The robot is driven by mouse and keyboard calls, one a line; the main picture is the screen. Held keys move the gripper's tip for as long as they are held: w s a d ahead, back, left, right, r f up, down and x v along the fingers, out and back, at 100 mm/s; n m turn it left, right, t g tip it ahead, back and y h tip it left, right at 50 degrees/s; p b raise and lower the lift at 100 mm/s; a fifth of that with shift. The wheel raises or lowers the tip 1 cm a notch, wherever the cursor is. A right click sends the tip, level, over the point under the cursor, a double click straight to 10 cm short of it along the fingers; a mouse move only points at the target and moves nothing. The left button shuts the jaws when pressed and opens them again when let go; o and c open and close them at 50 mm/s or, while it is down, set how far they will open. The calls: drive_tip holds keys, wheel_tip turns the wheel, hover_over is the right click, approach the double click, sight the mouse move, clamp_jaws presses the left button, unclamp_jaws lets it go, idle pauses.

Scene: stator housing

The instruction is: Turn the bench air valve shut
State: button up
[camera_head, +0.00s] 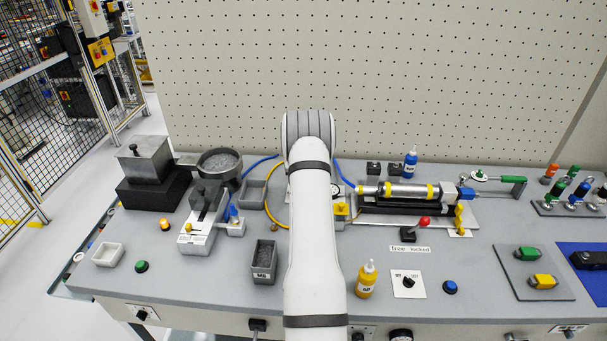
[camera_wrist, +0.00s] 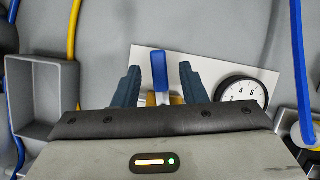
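The bench air valve shows in the wrist view as a blue lever handle (camera_wrist: 160,72) over a brass-coloured body, on a white plate (camera_wrist: 205,68). The handle points up in the picture, away from my wrist. My gripper (camera_wrist: 158,78) is open, with one dark blue finger on each side of the handle and a visible gap on both sides. The lower part of the valve is hidden behind my gripper body. A round pressure gauge (camera_wrist: 241,92) sits right of the valve. In the head view my arm hides the valve and my gripper.
An open grey bin (camera_wrist: 38,98) and a yellow hose (camera_wrist: 73,40) lie left of the valve, and a blue hose (camera_wrist: 299,70) lies to the right. In the head view, a long cylinder fixture (camera_head: 405,190) and a yellow bottle (camera_head: 366,280) stand right of my arm.

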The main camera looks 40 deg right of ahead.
drive_tip(key=shift+b+v, duration=1.15)
drive_tip(key=shift+v, duration=2.8)
